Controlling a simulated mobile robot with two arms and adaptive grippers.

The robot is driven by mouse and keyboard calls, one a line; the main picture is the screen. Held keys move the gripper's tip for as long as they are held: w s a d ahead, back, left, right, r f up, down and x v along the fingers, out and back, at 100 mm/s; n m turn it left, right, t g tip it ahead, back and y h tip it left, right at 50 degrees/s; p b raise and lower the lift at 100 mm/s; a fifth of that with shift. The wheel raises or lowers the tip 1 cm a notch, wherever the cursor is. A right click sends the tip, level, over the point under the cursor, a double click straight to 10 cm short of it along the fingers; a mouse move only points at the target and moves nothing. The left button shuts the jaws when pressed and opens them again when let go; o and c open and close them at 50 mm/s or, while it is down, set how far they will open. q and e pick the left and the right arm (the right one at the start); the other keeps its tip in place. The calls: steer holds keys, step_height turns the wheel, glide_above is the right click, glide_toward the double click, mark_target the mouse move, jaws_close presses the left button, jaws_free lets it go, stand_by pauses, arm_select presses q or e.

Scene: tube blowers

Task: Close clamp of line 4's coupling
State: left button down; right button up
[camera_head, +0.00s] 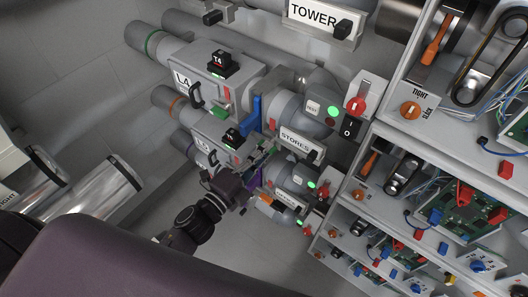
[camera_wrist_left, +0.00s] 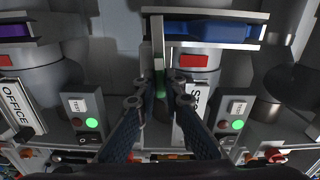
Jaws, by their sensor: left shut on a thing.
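The line 4 unit (camera_head: 182,82), a grey box marked L4, is at the upper left of the head view, with a black T4 block (camera_head: 219,62) on top. A blue clamp bar (camera_head: 256,112) stands at its right end; a blue bar in a metal bracket (camera_wrist_left: 205,30) shows at the upper right in the wrist view. My left gripper (camera_head: 262,152) reaches in from below left, among the couplings. In the wrist view its fingers (camera_wrist_left: 160,84) are closed around a narrow green-and-metal lever. I cannot tell which coupling this lever belongs to. The right gripper is out of view.
A STORES plate (camera_head: 296,140) and grey elbows with green lights (camera_head: 332,111) sit just right of the gripper. A purple bar (camera_wrist_left: 14,30) and an OFFICE plate (camera_wrist_left: 18,107) are left in the wrist view. Shelves with boards (camera_head: 465,215) fill the right side.

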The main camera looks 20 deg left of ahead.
arm_select(q)
steer(key=shift+f+m, duration=0.1)
steer(key=shift+m, duration=0.4)
steer(key=c, duration=2)
jaws_free()
steer(key=v, duration=1.2)
steer(key=s+a+f+n+g+y, duration=0.15)
steer(key=f+n, duration=0.25)
steer(key=f, duration=0.6)
steer(key=s+a+f+n+g+y, duration=0.1)
steer(key=s+f+n+g+y, duration=0.15)
steer(key=f, duration=0.75)
steer(key=s+a+f+n+g+y, duration=0.15)
steer(key=f+n, duration=0.35)
steer(key=f, duration=0.5)
steer(key=s+f+n+g, duration=0.2)
steer(key=s+f+g, duration=0.1)
steer(key=s+f, duration=0.4)
steer(key=s+f+n+g, duration=0.3)
steer(key=s+f+g, duration=0.1)
steer(key=s+f, duration=0.3)
steer(key=s+f+n+g, duration=0.3)
steer(key=s+f, duration=0.4)
steer(key=s, duration=0.4)
steer(key=shift+s+a+f+g+y, duration=0.1)
steer(key=shift+a+f+g+y, duration=0.05)
steer(key=shift+a+g+y, duration=0.15)
